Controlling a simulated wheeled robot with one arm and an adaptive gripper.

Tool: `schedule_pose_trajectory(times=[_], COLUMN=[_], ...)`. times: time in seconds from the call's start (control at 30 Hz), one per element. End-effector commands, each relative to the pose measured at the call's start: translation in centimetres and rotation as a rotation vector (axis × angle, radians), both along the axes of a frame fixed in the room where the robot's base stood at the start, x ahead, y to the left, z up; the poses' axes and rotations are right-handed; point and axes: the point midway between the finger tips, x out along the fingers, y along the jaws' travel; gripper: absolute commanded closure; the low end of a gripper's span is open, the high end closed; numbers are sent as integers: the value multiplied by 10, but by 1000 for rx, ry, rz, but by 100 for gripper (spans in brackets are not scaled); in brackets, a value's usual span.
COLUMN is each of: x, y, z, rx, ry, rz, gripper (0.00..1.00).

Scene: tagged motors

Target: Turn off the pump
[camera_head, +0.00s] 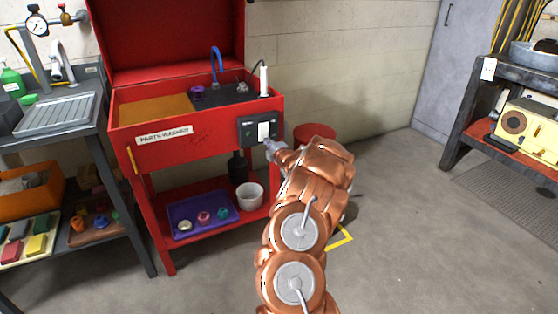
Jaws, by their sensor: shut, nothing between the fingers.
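The red parts washer (207,125) stands against the back wall, lid open. On its front right is a dark switch box (247,131) with a white switch plate (263,130) and a small green spot. My gripper (272,146) is shut and empty, just below and right of the white plate. I cannot tell if it touches the box. The switch's position is too small to read. A blue hose (216,62) curves up from the basin; no flow can be made out.
A red drum (318,131) stands right of the washer, partly behind my arm. The washer's lower shelf holds a purple tray (197,215) and a white bucket (249,195). A sink bench is at left, a dark bench (515,120) at right.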

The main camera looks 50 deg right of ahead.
Motion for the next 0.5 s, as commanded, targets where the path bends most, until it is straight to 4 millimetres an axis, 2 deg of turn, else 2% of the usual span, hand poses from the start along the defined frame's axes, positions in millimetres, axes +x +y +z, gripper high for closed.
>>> schedule_pose_trajectory(times=[0.1,0.5], x=[-11,-56], y=[7,30], z=[-7,-13], rx=[5,6], ry=[-2,2], rz=[1,5], gripper=[100,100])
